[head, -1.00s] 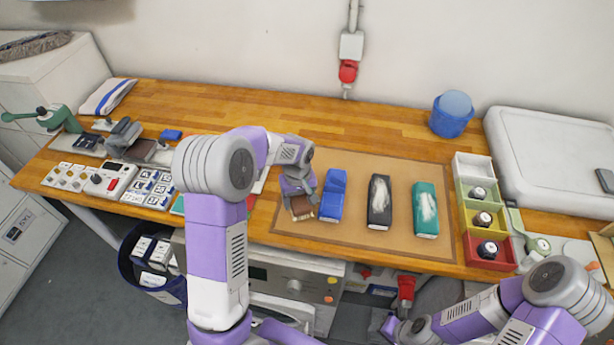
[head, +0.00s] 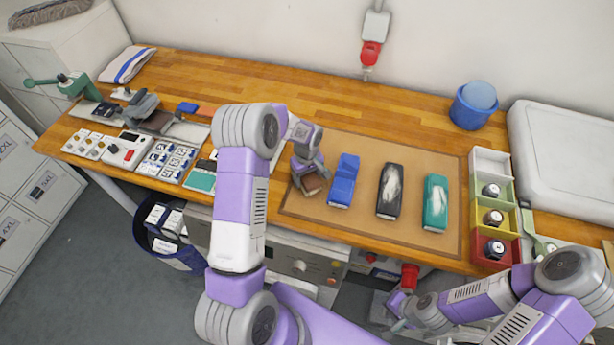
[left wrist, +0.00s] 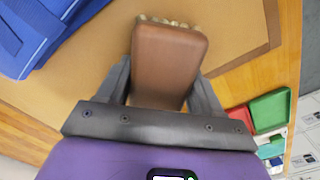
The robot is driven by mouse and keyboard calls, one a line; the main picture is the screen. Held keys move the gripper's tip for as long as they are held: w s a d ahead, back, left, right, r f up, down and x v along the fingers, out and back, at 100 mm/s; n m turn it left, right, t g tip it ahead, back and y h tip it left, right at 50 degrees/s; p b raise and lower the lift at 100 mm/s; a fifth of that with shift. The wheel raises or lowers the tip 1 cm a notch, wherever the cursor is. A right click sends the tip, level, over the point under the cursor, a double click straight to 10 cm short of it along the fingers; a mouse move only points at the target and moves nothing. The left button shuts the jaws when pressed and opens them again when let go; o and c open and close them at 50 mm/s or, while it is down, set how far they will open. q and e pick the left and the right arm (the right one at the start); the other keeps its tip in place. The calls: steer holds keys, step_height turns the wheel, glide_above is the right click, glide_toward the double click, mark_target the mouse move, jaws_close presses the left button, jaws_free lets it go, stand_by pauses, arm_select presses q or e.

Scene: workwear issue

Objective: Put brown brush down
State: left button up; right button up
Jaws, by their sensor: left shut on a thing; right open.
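The brown brush (left wrist: 168,62) is between the fingers of my left gripper (left wrist: 160,85) in the left wrist view, its bristles showing at the far end. In the head view the brush (head: 312,183) is partly hidden by my left gripper (head: 310,178), at the left end of the brown mat (head: 330,215). The left gripper is shut on the brush. Whether the brush touches the mat, I cannot tell. My right gripper (head: 392,308) is open and empty, low in front of the bench, partly hidden.
A blue brush-like item (head: 343,182), a black one (head: 391,190) and a teal one (head: 435,203) lie in a row on the mat. Stacked coloured bins (head: 490,250) stand to the right. A blue tub (head: 470,112) is behind. Small trays and tools crowd the left of the bench.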

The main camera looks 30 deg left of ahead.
arm_select(q)
steer(key=shift+w+f, duration=0.1)
steer(key=shift+f, duration=0.15)
steer(key=o, duration=0.6)
steer(key=shift+f, duration=0.2)
steer(key=o, duration=0.5)
steer(key=shift+r, duration=0.1)
steer(key=shift+r, duration=0.15)
step_height(320, 180, up, 12)
